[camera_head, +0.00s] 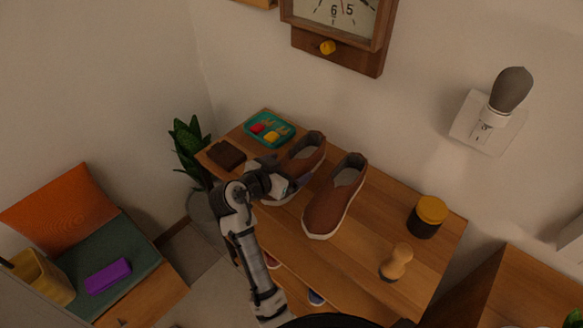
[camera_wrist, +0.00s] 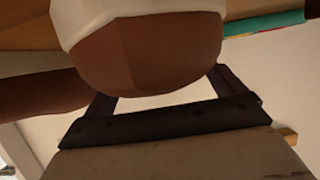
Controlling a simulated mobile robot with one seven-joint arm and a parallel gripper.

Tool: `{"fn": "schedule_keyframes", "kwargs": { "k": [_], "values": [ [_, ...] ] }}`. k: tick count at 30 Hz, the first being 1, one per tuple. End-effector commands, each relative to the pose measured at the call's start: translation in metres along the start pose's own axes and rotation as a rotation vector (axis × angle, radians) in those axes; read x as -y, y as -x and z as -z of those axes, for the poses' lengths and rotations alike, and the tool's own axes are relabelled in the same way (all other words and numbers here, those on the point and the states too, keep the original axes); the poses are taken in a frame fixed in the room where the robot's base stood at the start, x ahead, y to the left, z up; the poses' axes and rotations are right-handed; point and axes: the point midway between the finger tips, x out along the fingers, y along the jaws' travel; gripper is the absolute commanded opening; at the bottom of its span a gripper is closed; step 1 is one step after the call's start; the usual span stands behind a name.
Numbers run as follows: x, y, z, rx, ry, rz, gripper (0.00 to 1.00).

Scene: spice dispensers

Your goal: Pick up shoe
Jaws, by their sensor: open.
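Two brown slip-on shoes with pale soles stand on the wooden tabletop. The left shoe (camera_head: 309,153) is partly hidden behind my gripper (camera_head: 287,189); the right shoe (camera_head: 336,202) stands clear to its right. In the wrist view, a brown shoe (camera_wrist: 150,52) with a white sole edge fills the upper middle, in front of my gripper (camera_wrist: 163,92). My gripper's two dark fingers are spread apart, one toward each side of this shoe. Their tips are partly hidden by it, and I cannot tell whether they touch it. Another brown shape (camera_wrist: 40,106) shows at the left.
A teal tray (camera_head: 287,139) with red and yellow items and a dark brown block (camera_head: 226,154) lie at the table's far left. A yellow-lidded jar (camera_head: 428,217) and a wooden peg-shaped object (camera_head: 397,263) stand at the right. A potted plant (camera_head: 190,146) is beside the table.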

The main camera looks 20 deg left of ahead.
Motion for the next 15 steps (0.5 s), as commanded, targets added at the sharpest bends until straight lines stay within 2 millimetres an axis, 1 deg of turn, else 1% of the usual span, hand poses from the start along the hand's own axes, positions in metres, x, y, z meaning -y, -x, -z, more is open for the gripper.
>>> {"fn": "schedule_keyframes", "kwargs": {
  "k": [6,15],
  "values": [
    [0.0000,-0.0007,-0.0005,0.000,0.000,0.000,0.94],
    [0.0001,-0.0004,-0.0004,0.000,0.000,0.000,0.55]
  ]
}}
